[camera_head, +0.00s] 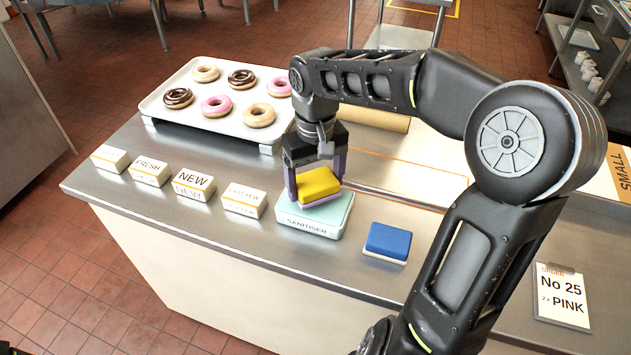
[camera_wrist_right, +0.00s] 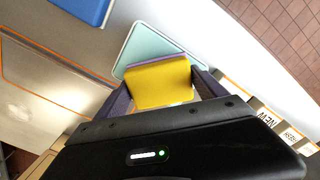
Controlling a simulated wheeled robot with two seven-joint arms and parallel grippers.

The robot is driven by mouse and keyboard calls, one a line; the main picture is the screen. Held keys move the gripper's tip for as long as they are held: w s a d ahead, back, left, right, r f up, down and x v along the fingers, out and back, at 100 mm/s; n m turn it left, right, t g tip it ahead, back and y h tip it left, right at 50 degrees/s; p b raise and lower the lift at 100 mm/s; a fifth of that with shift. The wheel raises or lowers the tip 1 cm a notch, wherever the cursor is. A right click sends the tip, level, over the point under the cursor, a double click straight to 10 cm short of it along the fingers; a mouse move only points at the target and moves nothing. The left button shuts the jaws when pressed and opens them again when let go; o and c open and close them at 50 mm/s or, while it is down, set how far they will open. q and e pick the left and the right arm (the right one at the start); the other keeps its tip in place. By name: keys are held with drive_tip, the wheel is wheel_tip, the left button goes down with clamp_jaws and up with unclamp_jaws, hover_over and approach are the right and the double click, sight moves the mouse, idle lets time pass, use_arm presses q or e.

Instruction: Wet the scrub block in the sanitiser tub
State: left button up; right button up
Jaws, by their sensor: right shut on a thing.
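The scrub block (camera_head: 318,185), yellow on top with a purple lower layer, is between the fingers of my right gripper (camera_head: 317,181). My right gripper (camera_wrist_right: 160,92) is shut on the block (camera_wrist_right: 158,83), which also shows in the right wrist view. The block is over the pale blue-green pad of the sanitiser tub (camera_head: 310,226); I cannot tell whether it touches the pad. The tub (camera_wrist_right: 140,45) shows beyond the block in the right wrist view. My left gripper is not in view.
A blue block with a white base (camera_head: 387,243) lies right of the tub. Several small sign blocks (camera_head: 245,200) stand left of it. A tray of donuts (camera_head: 160,107) is behind. An order card (camera_head: 562,297) reads No 25, pink. Bare counter (camera_head: 345,260) shows in front.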

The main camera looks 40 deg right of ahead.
sight(315, 180)
drive_tip(key=shift+r+p, duration=1.55)
drive_tip(key=shift+r, duration=0.85)
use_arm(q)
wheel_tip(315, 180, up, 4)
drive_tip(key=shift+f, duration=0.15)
